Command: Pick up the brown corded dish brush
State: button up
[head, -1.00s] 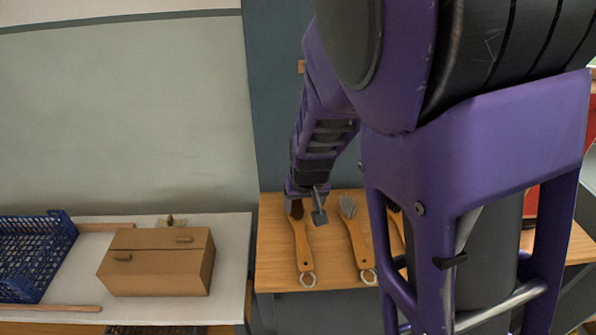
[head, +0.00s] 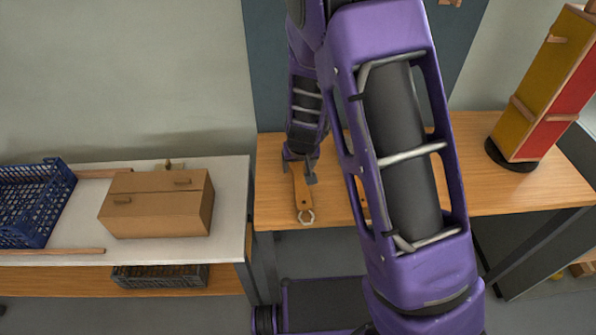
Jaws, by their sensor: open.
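A brush with a wooden handle (head: 303,202) lies on the wooden table, its ring end towards the front edge. Its bristle head is hidden behind my gripper, so I cannot see the bristle colour now. My gripper (head: 300,171) is open at the upper end of this brush, its fingers near the upper handle. I cannot tell whether they touch it or how high they are. A second brush (head: 363,198) shows only as a piece of handle beside my arm; my arm hides the rest.
A red and yellow upright object (head: 545,95) stands there on a dark base. Left, a white table (head: 120,250) holds a cardboard box (head: 157,210) and a blue crate (head: 30,200). A dark tray (head: 160,276) sits below.

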jog(key=shift+x, duration=1)
jog(key=shift+c, duration=0.2)
grip_shut()
